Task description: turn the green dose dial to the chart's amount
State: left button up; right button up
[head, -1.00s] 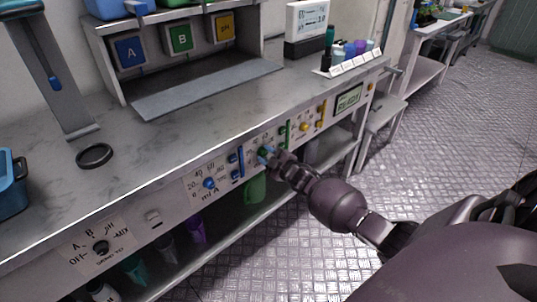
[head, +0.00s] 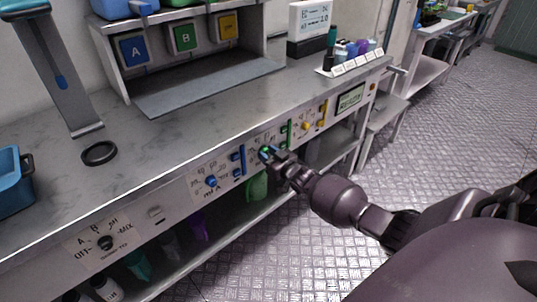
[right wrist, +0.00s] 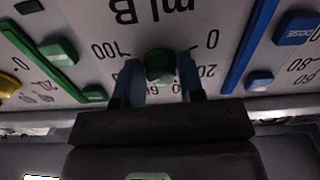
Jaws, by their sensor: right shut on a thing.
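The green dose dial (right wrist: 160,66) sits on the bench's front panel, on a scale marked "ml B" with 0, 20 and 100 legible, upside down in the right wrist view. My right gripper (right wrist: 158,82) is shut on it, one blue-tipped finger on each side. In the head view the right gripper (head: 268,153) reaches the panel and largely covers the dial. The dial's pointer setting cannot be read. The chart (head: 311,18) is a white board at the back of the bench; its writing is too small to read. My left gripper is out of view.
The blue dial (head: 211,182) and its blue slider (head: 238,160) lie left of my gripper. A green slider (right wrist: 58,51) and yellow controls (head: 306,125) lie on the other side. A small display (head: 350,98) is further right. Open floor lies in front.

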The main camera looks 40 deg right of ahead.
jog(key=shift+m, duration=0.4)
jog(key=o, duration=0.9)
jog(key=shift+s, duration=0.1)
jog(key=shift+s, duration=0.3)
jog(key=s+p, duration=0.2)
jog(key=s, duration=0.8)
jog(key=shift+d, duration=0.45)
